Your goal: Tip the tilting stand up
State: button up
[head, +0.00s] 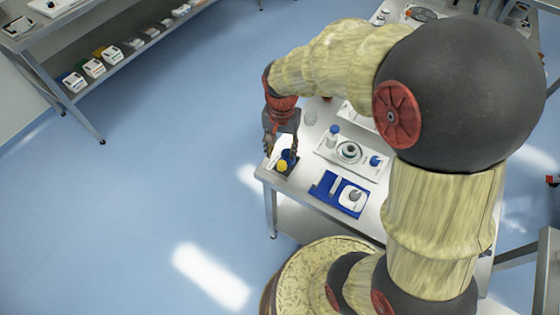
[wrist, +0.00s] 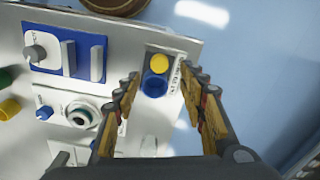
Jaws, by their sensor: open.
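A small fixture at the table's near-left corner has a yellow round cap (head: 282,166) and a blue round part. In the wrist view the yellow cap (wrist: 159,63) and the blue round part (wrist: 154,85) sit in line, beside a white lettered strip (wrist: 175,78). I take this fixture for the tilting stand, but its tilt is hard to tell. My gripper (head: 281,147) is over it, pointing down. In the wrist view my gripper (wrist: 161,76) is open, with one finger on each side of the fixture. Nothing is held, and contact cannot be told.
A blue panel (wrist: 70,55) with a grey knob and a bar lies beside the fixture. A white panel (head: 350,168) carries a ring-shaped part, a blue knob and a blue-capped bottle (head: 333,133). The table edge is close, with open blue floor (head: 150,190) beyond.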

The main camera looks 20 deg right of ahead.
aim_at(282, 164)
notch_tip(282, 164, down, 7)
jog(key=shift+r+b, duration=0.1)
jog(key=shift+b, duration=1)
jog(key=shift+s, duration=0.1)
jog(key=shift+c, duration=0.7)
grip_shut()
